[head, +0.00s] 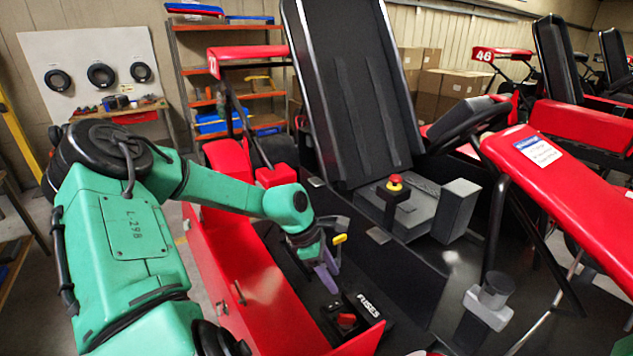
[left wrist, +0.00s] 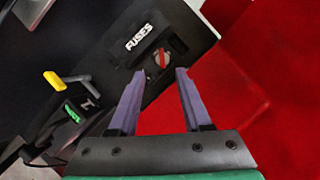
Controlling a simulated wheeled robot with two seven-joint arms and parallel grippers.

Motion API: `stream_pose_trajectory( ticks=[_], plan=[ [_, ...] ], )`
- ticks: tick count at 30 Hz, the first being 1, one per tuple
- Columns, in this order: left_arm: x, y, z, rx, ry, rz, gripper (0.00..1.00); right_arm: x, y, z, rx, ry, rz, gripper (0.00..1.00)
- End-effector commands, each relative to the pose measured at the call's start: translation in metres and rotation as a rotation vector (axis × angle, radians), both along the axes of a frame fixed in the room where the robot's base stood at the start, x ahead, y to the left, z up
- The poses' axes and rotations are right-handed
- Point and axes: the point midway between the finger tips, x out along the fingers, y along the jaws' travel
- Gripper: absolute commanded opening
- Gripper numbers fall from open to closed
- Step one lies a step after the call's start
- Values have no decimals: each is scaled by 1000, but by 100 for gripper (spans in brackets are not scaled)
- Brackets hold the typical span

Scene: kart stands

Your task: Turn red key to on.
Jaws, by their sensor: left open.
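The red key (head: 346,320) sits on a round switch in a black panel marked FUSES (head: 368,304), low inside the kart's red side. In the left wrist view the red key (left wrist: 162,58) stands roughly upright in the picture on its grey dial. My left gripper (head: 329,280) is open, with its purple fingers pointing down above and behind the panel. In the left wrist view the left gripper (left wrist: 161,71) has its fingertips on either side of the key in the picture. I cannot tell whether they touch it. My right gripper is not in view.
A yellow-tipped lever (left wrist: 53,80) stands beside the gripper. The red side panel (head: 240,290) borders the kart floor. A black seat (head: 350,90) and a red emergency button (head: 394,183) are farther back. A red bodywork panel (head: 570,190) extends at right.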

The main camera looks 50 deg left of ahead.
Motion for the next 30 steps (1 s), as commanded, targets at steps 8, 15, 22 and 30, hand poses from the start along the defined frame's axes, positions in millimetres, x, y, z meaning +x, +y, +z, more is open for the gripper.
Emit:
stream_pose_trajectory(
  ticks=[8,15,22,30],
  plan=[
    [-7,0,-30,-1,55,32,49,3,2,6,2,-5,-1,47],
    [9,-13,-85,1,54,31,49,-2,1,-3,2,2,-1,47],
    [22,-23,-126,3,51,34,49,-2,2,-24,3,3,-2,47],
    [30,-29,-140,3,45,33,49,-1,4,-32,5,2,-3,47]
  ],
)
